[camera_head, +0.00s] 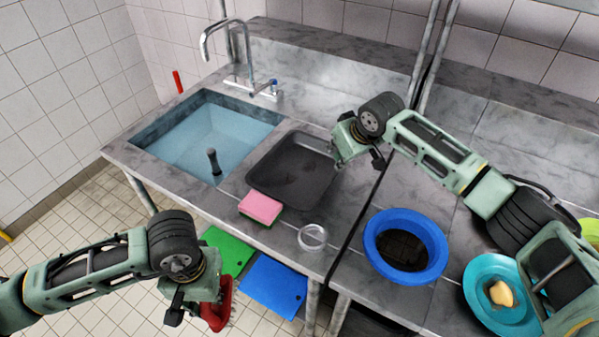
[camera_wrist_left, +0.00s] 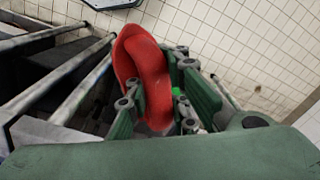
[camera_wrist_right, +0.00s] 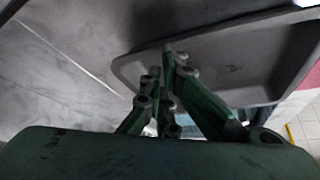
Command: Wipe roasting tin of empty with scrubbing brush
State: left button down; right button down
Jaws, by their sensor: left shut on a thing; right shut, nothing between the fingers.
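The roasting tin (camera_head: 285,172), dark and shallow, lies on the steel counter right of the sink; it looks empty. Its wall also shows in the right wrist view (camera_wrist_right: 215,50). My right gripper (camera_head: 343,158) is shut and empty at the tin's right edge; its fingertips (camera_wrist_right: 170,62) overlap the rim in the right wrist view, and I cannot tell whether they touch it. My left gripper (camera_head: 203,300) is shut on the red scrubbing brush (camera_head: 219,307), held in front of the counter, away from the tin. The brush is large in the left wrist view (camera_wrist_left: 146,75); its bristles are not clearly seen.
A pink sponge (camera_head: 260,207) and a clear glass (camera_head: 312,237) stand along the counter's front. The water-filled sink (camera_head: 195,135) holds a dark-handled thing (camera_head: 213,160). A blue bowl (camera_head: 405,245) and teal plate (camera_head: 495,300) are at right. Green (camera_head: 228,250) and blue boards (camera_head: 270,287) lie below.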

jog(key=shift+f, duration=0.25)
jog(key=shift+r, duration=0.1)
